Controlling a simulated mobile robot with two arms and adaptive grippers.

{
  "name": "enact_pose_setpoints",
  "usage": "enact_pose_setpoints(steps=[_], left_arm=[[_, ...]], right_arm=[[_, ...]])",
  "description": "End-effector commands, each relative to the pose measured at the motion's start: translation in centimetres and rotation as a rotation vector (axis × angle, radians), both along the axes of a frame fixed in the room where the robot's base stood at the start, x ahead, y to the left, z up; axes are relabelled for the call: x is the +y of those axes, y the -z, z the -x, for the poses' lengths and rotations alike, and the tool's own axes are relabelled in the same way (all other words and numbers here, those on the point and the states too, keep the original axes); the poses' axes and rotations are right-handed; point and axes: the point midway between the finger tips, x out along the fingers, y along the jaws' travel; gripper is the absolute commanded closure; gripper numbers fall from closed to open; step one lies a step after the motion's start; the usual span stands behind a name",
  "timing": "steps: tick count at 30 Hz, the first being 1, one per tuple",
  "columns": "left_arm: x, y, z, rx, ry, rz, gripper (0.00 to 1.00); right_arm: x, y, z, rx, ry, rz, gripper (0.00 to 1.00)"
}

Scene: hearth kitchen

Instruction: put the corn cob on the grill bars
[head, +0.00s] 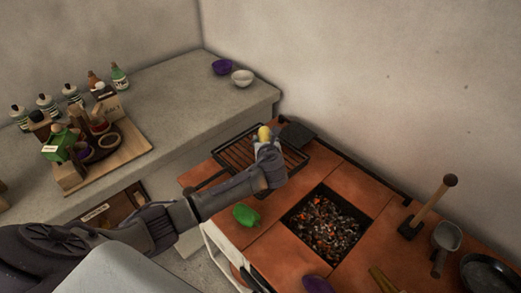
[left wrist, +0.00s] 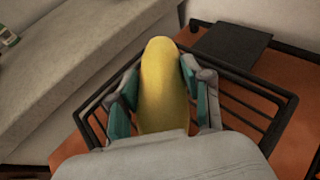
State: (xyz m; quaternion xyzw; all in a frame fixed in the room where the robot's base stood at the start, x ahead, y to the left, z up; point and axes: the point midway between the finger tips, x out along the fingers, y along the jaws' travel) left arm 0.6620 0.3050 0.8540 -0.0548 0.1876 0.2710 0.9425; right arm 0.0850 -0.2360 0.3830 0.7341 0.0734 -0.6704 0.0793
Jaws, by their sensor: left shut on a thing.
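The yellow corn cob (left wrist: 163,85) is between the two fingers of my left gripper (left wrist: 159,90) in the left wrist view, with its far end pointing away from me. In the head view the corn cob (head: 264,133) shows at the tip of my left gripper (head: 266,142). The gripper is shut on it. The grill bars (head: 236,154) are a dark rack on the orange tiled top, beneath the gripper and cob. The rack also shows around the cob in the left wrist view (left wrist: 238,106). I cannot tell whether the cob touches the bars. My right gripper is not in view.
A pit of glowing coals (head: 327,222) lies right of the rack. A green pepper (head: 246,215) sits on the tiles in front. A dark flat plate (head: 296,135) is behind the rack.

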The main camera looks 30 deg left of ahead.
Motion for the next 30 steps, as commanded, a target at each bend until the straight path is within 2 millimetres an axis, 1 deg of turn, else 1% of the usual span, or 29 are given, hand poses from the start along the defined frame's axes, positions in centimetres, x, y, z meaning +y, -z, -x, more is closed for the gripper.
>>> enact_pose_setpoints(steps=[1, 4, 7, 12, 14, 25, 26, 27, 30], left_arm=[[0.7, 0.3, 0.1, -0.001, 0.000, -0.001, 0.91], [1.4, 0.8, 0.1, -0.001, 0.002, 0.000, 0.91], [1.6, 1.6, 0.2, 0.000, 0.001, 0.000, 0.91], [1.5, 4.2, 0.2, 0.001, 0.001, 0.001, 0.91], [1.5, 4.7, 0.2, 0.000, 0.001, 0.000, 0.91], [1.5, 5.1, 0.2, -0.002, 0.001, 0.001, 0.91], [1.5, 5.2, 0.2, 0.000, 0.002, 0.001, 0.47], [1.5, 5.1, 0.2, 0.000, 0.002, 0.001, 0.41], [1.5, 5.1, 0.2, 0.000, 0.002, 0.001, 0.25]], right_arm=[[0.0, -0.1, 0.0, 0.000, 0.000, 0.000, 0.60], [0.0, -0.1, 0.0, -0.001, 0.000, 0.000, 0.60], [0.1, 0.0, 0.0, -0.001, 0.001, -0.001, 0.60], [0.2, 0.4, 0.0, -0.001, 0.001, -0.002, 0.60], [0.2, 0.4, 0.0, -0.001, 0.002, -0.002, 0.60], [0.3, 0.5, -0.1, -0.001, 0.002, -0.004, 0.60], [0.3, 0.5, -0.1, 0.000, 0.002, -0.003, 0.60], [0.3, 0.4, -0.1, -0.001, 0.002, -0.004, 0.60], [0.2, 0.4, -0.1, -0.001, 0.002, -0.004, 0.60]])
